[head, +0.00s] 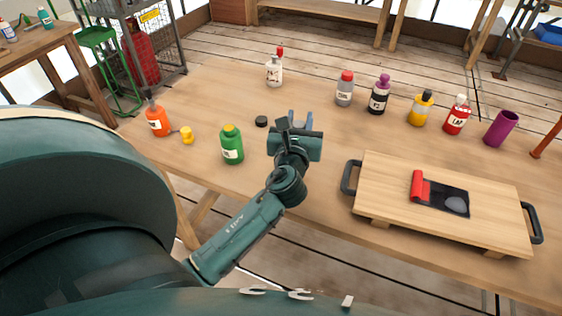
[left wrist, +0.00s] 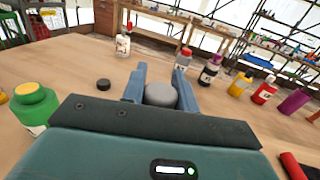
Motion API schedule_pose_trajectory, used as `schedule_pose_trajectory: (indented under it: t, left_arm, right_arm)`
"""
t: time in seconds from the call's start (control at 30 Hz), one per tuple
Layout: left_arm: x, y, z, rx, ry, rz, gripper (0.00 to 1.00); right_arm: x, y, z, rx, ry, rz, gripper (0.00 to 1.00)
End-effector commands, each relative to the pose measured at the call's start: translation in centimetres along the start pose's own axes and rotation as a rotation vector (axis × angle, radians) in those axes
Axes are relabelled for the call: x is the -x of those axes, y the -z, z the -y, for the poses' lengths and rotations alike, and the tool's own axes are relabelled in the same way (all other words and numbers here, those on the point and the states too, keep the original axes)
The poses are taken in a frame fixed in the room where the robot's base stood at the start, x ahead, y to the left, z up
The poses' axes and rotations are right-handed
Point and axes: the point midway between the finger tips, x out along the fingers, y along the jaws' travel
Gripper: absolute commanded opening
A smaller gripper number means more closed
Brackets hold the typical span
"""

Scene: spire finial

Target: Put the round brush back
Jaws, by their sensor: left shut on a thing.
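My left gripper (head: 300,117) is over the table, right of the green bottle. In the left wrist view its blue fingers (left wrist: 160,72) are on either side of a grey rounded thing (left wrist: 161,95) and shut on it. This may be the round brush, but its lower part is hidden and I cannot tell for sure. A wooden board (head: 390,190) with black handles has a dark recess (head: 431,195) holding a red piece (head: 419,186) and a grey disc (head: 456,205). My right gripper is not in view.
A green bottle (head: 231,146), a black cap (head: 261,121), a yellow cap (head: 186,134) and an orange bottle (head: 157,120) stand left of the gripper. Several bottles and a purple cup (head: 500,129) line the far side. The table (head: 215,95) is clear at far left.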

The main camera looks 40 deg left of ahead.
Motion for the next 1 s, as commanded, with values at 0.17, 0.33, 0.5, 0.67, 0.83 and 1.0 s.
schedule_pose_trajectory:
  t: [0.17,0.33,0.5,0.67,0.83,1.0]
  left_arm:
    - [-0.3,0.6,-0.1,0.002,-0.012,-0.004,0.07]
    - [-0.4,3.9,-0.2,0.001,-0.015,-0.007,0.07]
    - [-0.4,6.2,-0.2,0.002,-0.014,-0.004,0.07]
    - [-0.4,7.9,-0.2,0.001,-0.014,-0.006,0.07]
    - [-0.4,10.1,-0.1,0.002,-0.013,-0.004,0.07]
    - [-0.3,10.2,-0.1,0.003,-0.013,-0.002,0.07]
  right_arm:
    - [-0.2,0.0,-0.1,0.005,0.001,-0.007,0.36]
    - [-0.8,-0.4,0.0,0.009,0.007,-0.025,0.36]
    - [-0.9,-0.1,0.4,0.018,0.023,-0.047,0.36]
    - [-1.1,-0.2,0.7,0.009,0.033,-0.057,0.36]
    - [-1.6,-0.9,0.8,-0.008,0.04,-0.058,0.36]
    - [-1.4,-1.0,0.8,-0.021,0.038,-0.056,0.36]
